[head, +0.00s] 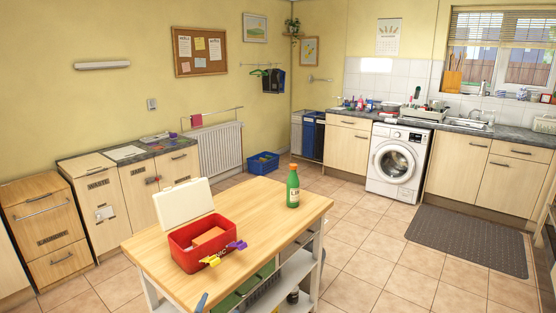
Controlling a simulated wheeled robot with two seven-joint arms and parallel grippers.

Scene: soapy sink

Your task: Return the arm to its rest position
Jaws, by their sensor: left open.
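My left gripper (202,301) shows at most as a small blue tip at the bottom edge, by the near side of the wooden-topped island (270,213). It is open, and I see nothing held in it. The rest of that arm is out of frame. My right gripper is not in view.
On the island stand an open red box (185,257) with a cream lid, yellow and purple clips at its rim, and a green bottle (293,187). A blue crate (263,163) is on the floor by the radiator (220,148). Tiled floor is clear right of the island, up to a dark mat (467,240).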

